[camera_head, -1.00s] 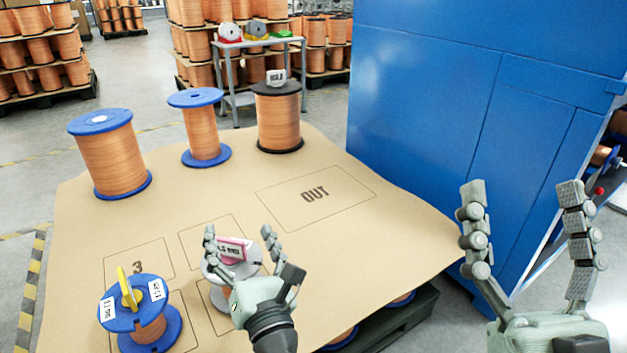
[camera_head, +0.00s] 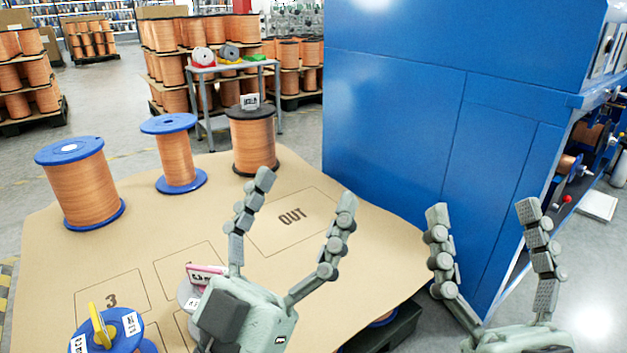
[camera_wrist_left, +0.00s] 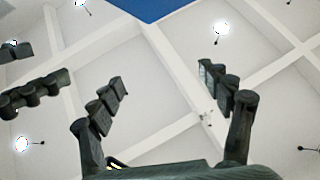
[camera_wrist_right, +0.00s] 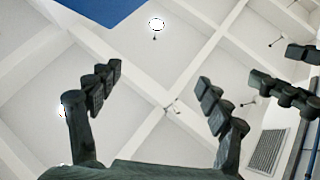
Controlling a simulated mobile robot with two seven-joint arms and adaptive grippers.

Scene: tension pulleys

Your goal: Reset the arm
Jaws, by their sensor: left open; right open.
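My left gripper (camera_head: 305,220) is raised above the brown sheet, open and empty, with its fingers pointing up. Its fingers stand apart against the ceiling in the left wrist view (camera_wrist_left: 165,85). My right gripper (camera_head: 483,212) is open and empty in front of the blue cabinet, fingers up. Its fingers also stand apart in the right wrist view (camera_wrist_right: 160,85). Both grippers touch nothing that I can see.
A brown sheet (camera_head: 370,240) with marked boxes, one reading OUT, covers the pallet. A blue spool with a yellow piece (camera_head: 125,322) is at the front left. Several copper spools (camera_head: 85,190) stand at the back. The blue cabinet (camera_head: 400,130) fills the right.

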